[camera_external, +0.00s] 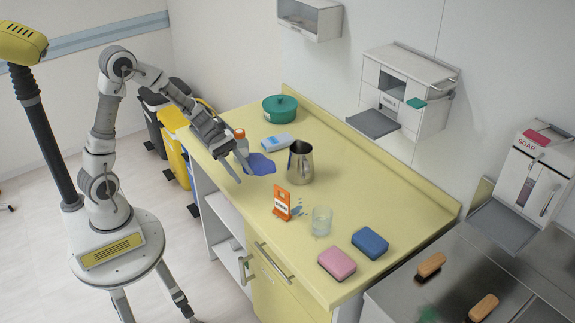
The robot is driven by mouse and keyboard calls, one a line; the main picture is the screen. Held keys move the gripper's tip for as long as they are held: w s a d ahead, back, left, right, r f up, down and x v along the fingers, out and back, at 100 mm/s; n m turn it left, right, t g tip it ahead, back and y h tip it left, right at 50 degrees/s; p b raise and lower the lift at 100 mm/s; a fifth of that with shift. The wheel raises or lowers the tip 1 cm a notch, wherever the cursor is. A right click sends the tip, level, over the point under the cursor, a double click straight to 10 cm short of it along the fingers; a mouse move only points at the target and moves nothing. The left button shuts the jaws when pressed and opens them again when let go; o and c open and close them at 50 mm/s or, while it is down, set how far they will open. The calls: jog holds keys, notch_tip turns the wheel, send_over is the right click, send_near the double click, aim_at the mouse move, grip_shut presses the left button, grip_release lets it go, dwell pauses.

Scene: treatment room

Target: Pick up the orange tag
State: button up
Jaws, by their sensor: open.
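The orange tag (282,203) stands upright, or nearly so, near the front edge of the yellow counter. It has a white panel on its face. My gripper (236,167) is open over the counter's left part, up and to the left of the tag and apart from it. An orange-topped bottle (241,143) shows right behind the gripper. I cannot tell whether the two touch.
A steel pitcher (300,163) stands behind the tag, and a clear glass (321,221) is close on its right. Blue (370,243) and pink (337,262) sponges lie further right. A green pot (280,108) and a blue-white pack (278,142) are at the back. The counter's right rear is clear.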

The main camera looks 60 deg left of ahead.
jog(key=w+n+h, duration=0.1)
jog(key=w+n, duration=0.2)
send_near(289, 208)
jog(key=shift+t, duration=0.4)
jog(key=d+f, duration=0.2)
jog(key=d, duration=0.1)
jog(key=shift+w+d+f+b, duration=0.1)
jog(key=shift+w+f+b, duration=0.05)
jog(key=shift+f+b, duration=0.2)
jog(key=shift+r+b+x, duration=0.15)
jog(key=shift+r+x, duration=0.05)
jog(key=shift+x, duration=1.25)
jog(key=shift+r+b+x, duration=0.15)
jog(key=shift+r+x, duration=0.05)
jog(key=shift+x, duration=1.3)
jog(key=shift+d, duration=0.1)
grip_shut()
